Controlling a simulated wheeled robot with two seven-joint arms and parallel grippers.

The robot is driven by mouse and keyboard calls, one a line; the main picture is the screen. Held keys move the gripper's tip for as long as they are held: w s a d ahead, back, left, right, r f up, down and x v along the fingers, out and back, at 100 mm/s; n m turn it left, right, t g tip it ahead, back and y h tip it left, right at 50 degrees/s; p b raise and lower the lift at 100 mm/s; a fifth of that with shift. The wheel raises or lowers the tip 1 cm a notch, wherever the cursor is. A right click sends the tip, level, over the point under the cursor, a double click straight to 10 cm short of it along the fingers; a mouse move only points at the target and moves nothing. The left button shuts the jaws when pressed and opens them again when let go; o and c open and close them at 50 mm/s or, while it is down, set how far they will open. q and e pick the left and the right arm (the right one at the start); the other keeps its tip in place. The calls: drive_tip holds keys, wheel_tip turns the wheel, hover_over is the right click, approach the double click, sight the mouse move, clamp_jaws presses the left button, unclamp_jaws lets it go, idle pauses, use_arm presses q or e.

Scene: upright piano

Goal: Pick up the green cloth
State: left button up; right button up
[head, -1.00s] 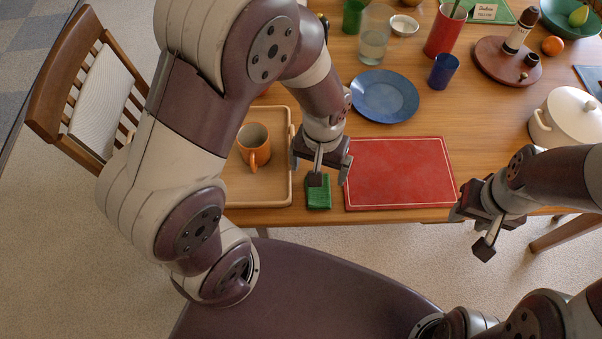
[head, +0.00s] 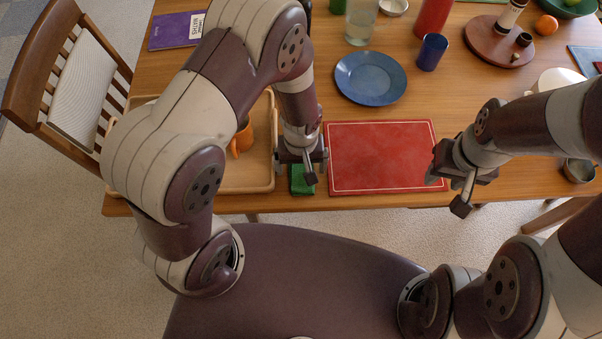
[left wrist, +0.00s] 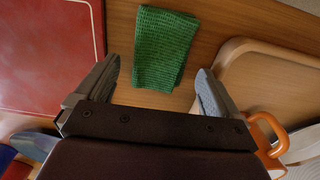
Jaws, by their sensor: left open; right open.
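The green cloth (head: 302,181) lies folded on the wooden table near its front edge, between the tray and the red mat. My left gripper (head: 303,172) is above it, partly hiding it in the head view. In the left wrist view the green cloth (left wrist: 164,48) lies flat just beyond and between the two open fingers of my left gripper (left wrist: 158,88). Nothing is between the fingers. My right gripper (head: 448,193) is open and empty at the front edge of the table, right of the red mat.
A wooden tray (head: 262,178) with an orange mug (head: 243,138) is left of the cloth. A red mat (head: 385,157) is close on its right. A blue plate (head: 370,78) and blue cup (head: 432,52) stand farther back. A chair (head: 85,95) is at the left.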

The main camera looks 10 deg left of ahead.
sight(301, 167)
use_arm(q)
drive_tip(key=shift+w+f, duration=0.15)
drive_tip(key=shift+f, duration=0.55)
drive_tip(key=shift+r, duration=0.1)
drive_tip(key=c, duration=1.2)
wheel_tip(301, 167, up, 4)
drive_tip(key=shift+r, duration=0.15)
drive_tip(key=s+d+r, duration=0.6)
drive_tip(key=d, duration=0.4)
drive_tip(key=shift+s+r, duration=0.2)
drive_tip(key=shift+r, duration=0.15)
